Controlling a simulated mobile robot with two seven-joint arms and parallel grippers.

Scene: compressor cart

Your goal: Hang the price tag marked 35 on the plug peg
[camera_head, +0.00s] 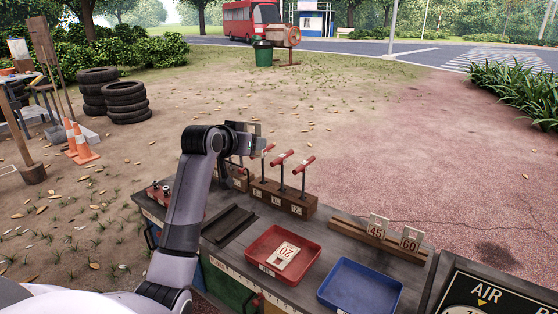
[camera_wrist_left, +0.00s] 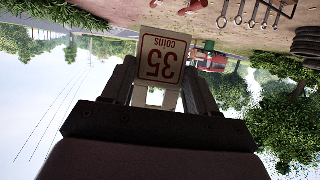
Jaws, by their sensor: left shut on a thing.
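The price tag marked 35 (camera_wrist_left: 163,58) is held in my left gripper (camera_wrist_left: 160,85). It is white with a red border and reads upside down in the left wrist view. In the head view my left gripper (camera_head: 246,135) is up over the far side of the cart, and the tag's face cannot be made out there. Below and beside it stand several red-topped T-shaped tools (camera_head: 281,160) in a brown block (camera_head: 284,199) with small labels. I cannot tell which peg is the plug peg. My right gripper is out of view.
A red tray (camera_head: 262,244) holds a tag marked 20 (camera_head: 288,254). A blue tray (camera_head: 361,291) beside it looks empty. Tags marked 45 (camera_head: 376,229) and 60 (camera_head: 410,239) stand in a wooden rail. A small red item (camera_head: 158,192) sits at the cart's left end.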

